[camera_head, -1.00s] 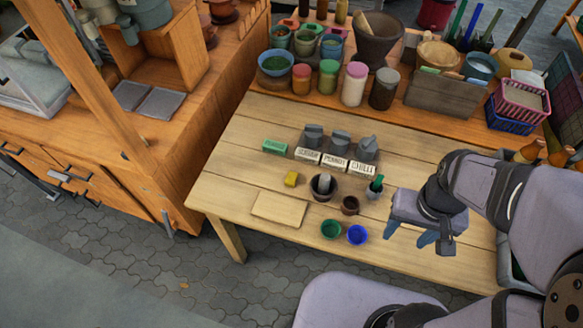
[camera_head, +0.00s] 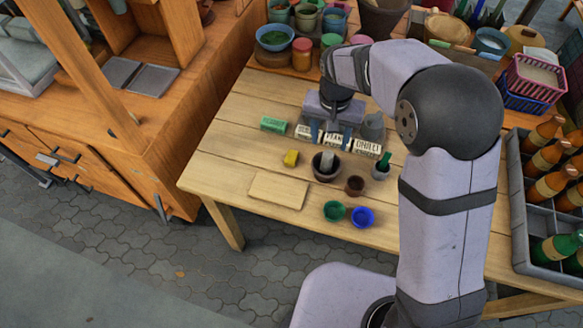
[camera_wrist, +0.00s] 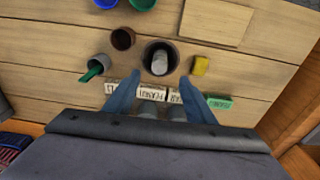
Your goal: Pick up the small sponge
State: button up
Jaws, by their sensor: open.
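The small yellow sponge (camera_head: 291,158) lies on the wooden table, left of the dark mortar (camera_head: 321,174) with a grey pestle in it. In the wrist view the sponge (camera_wrist: 200,66) is right of the mortar (camera_wrist: 149,70) and looks fully uncovered. My gripper (camera_head: 331,131) points down over the row of labelled blocks, behind the sponge and mortar. In the wrist view its two blue fingers (camera_wrist: 160,78) are spread apart with nothing held between them. The sponge lies outside the fingers, beyond the tip of the right one.
A green labelled block (camera_head: 273,124) lies behind the sponge. A flat wooden board (camera_head: 278,191) lies in front of it. A green cup (camera_head: 334,211), a blue cup (camera_head: 362,217) and a small brown cup (camera_head: 354,186) stand to the right. Bare table is left of the sponge.

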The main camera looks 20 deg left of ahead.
jog(key=b, duration=0.3)
send_over(292, 156)
jog(key=f, duration=0.5)
jog(key=s+f, duration=0.1)
jog(key=f, duration=0.1)
jog(key=shift+a+f, duration=0.1)
jog(key=shift+f, duration=0.05)
jog(key=shift+w+f+p, duration=0.1)
jog(key=shift+f+p, duration=0.6)
jog(key=shift+f, duration=0.85)
jog(key=shift+w+f+p, duration=0.15)
jog(key=shift+f+p, duration=0.2)
jog(key=shift+f, duration=0.7)
jog(key=shift+w+f+p, duration=0.1)
jog(key=shift+f+p, duration=0.25)
jog(key=shift+f, duration=0.65)
jog(key=shift+c, duration=0.3)
jog(key=c, duration=1.1)
jog(key=shift+c, duration=0.2)
jog(key=shift+r, duration=0.1)
notch_tip(292, 156, up, 10)
jog(key=b, duration=0.2)
jog(key=shift+b, duration=0.35)
